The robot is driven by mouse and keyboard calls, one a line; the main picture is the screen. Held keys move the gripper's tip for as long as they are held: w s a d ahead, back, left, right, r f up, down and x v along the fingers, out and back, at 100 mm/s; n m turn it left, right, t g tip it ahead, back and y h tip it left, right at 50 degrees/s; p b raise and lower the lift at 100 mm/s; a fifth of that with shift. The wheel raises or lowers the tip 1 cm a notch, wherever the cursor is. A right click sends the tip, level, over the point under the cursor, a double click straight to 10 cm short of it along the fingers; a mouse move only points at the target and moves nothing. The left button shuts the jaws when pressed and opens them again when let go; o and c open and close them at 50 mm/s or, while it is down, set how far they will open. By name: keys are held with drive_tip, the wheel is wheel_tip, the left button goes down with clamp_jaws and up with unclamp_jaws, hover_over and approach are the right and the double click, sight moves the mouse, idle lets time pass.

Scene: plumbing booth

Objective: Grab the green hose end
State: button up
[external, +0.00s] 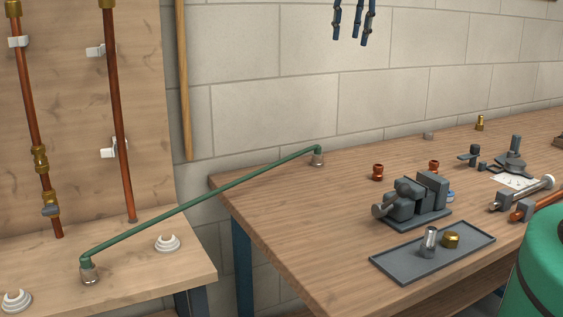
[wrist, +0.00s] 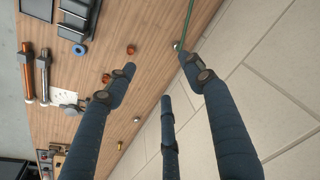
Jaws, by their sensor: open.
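The green hose (external: 205,206) runs taut from the wooden shelf at left to the workbench. Its left end (external: 89,273) has a metal fitting on the shelf. Its right end (external: 317,158) has a metal fitting standing on the bench near the back left corner. In the wrist view the hose (wrist: 188,20) comes in from the top, and its bench end (wrist: 178,44) shows beside the tip of the right finger. My gripper (external: 352,38) has dark blue fingers and hangs high above the bench, well apart from the hose. In the wrist view its fingers (wrist: 157,66) are spread, with nothing between them.
A grey vise (external: 410,200) and a dark tray (external: 388,267) with fittings stand mid-bench. Copper fittings (external: 377,172) lie nearer the hose end. Copper pipes (external: 118,120) rise on the left panel. A green drum (external: 545,270) is at right. The block wall stands close behind the bench.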

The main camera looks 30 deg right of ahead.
drive_tip(key=w+d+f+m+g+p, duration=0.1)
drive_tip(key=w+f+p, duration=0.1)
drive_tip(key=w+f, duration=0.9)
drive_tip(key=m+g+p, duration=0.1)
drive_tip(key=m+p, duration=0.1)
hover_over(317, 153)
wheel_tip(317, 153, down, 15)
drive_tip(key=shift+w+d+f, duration=0.2)
drive_tip(key=shift+w+d, duration=0.15)
drive_tip(key=shift+w, duration=0.1)
drive_tip(key=shift+f, duration=0.15)
drive_tip(key=shift+f, duration=4.15)
drive_tip(key=shift+f, duration=0.15)
drive_tip(key=shift+f+p, duration=0.45)
drive_tip(key=shift+f, duration=2.05)
drive_tip(key=shift+c, duration=0.3)
drive_tip(key=c, duration=1.2)
